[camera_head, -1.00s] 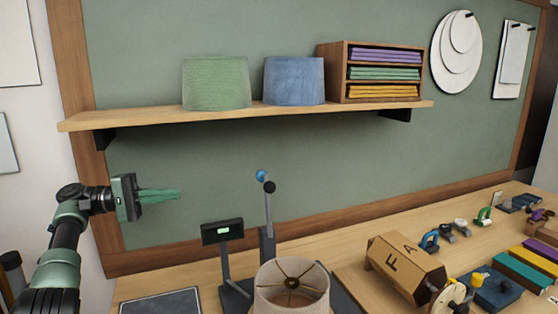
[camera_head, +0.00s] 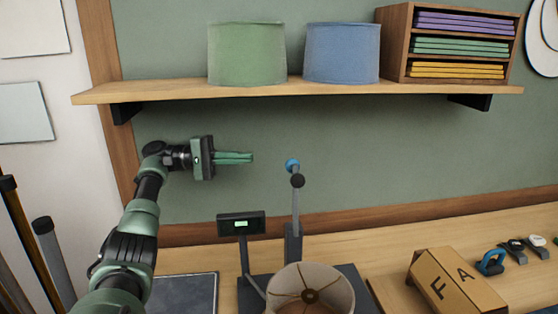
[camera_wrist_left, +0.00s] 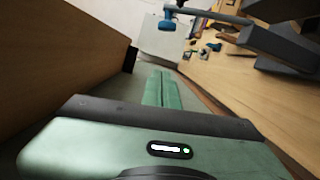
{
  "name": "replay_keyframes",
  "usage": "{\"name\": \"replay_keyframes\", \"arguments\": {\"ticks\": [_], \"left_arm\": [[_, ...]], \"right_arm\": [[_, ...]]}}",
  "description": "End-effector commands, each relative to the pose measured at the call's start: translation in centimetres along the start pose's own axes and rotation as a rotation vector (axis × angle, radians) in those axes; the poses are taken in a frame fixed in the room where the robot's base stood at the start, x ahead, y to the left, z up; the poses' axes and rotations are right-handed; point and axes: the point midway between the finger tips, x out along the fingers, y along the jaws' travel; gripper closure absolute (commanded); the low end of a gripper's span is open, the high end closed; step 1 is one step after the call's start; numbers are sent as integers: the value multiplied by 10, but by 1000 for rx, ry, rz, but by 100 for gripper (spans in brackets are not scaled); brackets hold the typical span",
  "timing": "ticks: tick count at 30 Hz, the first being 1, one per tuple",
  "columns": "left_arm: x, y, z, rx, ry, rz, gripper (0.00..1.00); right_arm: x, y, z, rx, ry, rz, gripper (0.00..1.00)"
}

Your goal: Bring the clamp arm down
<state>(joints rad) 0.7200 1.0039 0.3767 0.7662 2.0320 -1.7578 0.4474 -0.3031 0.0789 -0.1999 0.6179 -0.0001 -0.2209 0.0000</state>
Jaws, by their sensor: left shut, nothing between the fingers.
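The clamp arm (camera_head: 295,208) stands upright on its stand at the back of the bench, with a black ball and a blue knob (camera_head: 292,165) at its top. The blue knob also shows at the top of the left wrist view (camera_wrist_left: 167,25). My left gripper (camera_head: 251,157) is shut and empty, its green fingers pointing right. In the head view its tips are left of the blue knob, at about its height, with a gap between them. A cream lampshade (camera_head: 311,292) sits in front of the clamp arm. My right gripper is not in view.
A wooden shelf (camera_head: 300,90) with a green shade (camera_head: 247,55) and a blue shade (camera_head: 342,52) hangs above the gripper. A small display (camera_head: 241,224) stands left of the clamp. The wall between gripper and knob is bare.

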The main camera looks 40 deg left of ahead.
Motion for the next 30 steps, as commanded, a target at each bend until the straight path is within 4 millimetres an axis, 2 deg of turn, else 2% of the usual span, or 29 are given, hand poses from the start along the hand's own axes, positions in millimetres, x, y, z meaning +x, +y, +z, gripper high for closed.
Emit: {"name": "replay_keyframes", "arguments": {"ticks": [4, 12, 21, 30], "left_arm": [[30, 3, 2, -3, -5, -3, 100], [90, 5, 2, -2, -5, 0, 100], [95, 1, 31, -2, -1, -1, 100], [96, 0, 39, -1, 0, 1, 100]], "right_arm": [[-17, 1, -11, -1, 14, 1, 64], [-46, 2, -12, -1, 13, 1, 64], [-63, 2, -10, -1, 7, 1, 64], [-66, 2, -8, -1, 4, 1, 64]]}}
